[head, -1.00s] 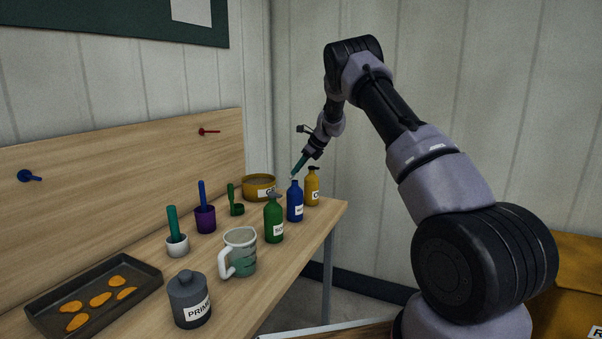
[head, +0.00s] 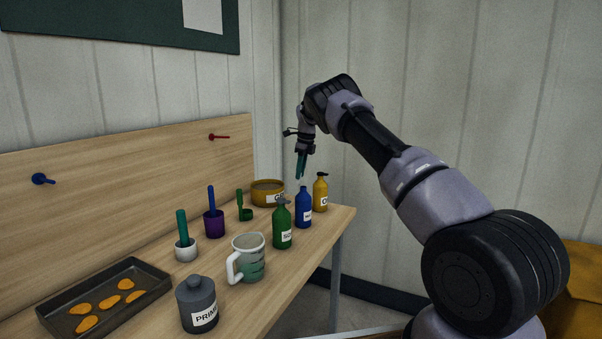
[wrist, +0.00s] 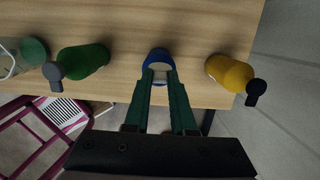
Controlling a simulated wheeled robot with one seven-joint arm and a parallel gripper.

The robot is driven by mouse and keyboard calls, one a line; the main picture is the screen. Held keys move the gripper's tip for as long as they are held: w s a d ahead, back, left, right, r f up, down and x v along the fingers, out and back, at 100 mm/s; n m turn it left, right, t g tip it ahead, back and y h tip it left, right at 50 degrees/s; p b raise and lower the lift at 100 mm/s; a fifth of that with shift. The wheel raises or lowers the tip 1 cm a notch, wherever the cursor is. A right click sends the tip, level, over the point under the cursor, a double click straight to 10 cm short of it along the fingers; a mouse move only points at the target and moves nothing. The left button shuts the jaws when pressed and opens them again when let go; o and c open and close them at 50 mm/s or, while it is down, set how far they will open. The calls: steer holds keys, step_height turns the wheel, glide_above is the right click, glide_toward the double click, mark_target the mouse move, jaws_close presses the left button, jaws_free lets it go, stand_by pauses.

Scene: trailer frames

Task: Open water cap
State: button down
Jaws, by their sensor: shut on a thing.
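The blue bottle (head: 303,209) with a white label stands upright on the table between the green and yellow bottles. No pump head shows on it. My gripper (head: 301,174) points down just over its top, with teal fingers. In the wrist view my gripper (wrist: 160,77) is nearly closed on a small pale piece, which I take as the cap (wrist: 160,72), between the fingertips. The blue bottle (wrist: 157,55) shows just beyond the tips. Whether the cap still touches the bottle neck is hidden.
The green bottle (head: 282,228) and yellow bottle (head: 320,195) stand close on either side. A yellow tub (head: 267,192) is behind. A mug (head: 250,262), grey jar (head: 197,305) and baking tray (head: 105,299) stand along the table. A wooden back panel (head: 130,170) rises behind.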

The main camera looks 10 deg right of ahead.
mark_target(305, 187)
steer(key=shift+f, duration=0.15)
steer(key=c, duration=0.7)
jaws_free()
steer(key=r, duration=0.3)
steer(key=d+r, duration=0.1)
steer(key=r, duration=0.3)
steer(key=s+r, duration=0.1)
steer(key=r, duration=0.2)
steer(key=shift+d+r, duration=0.25)
steer(key=shift+r, duration=0.15)
steer(key=shift+r, duration=0.1)
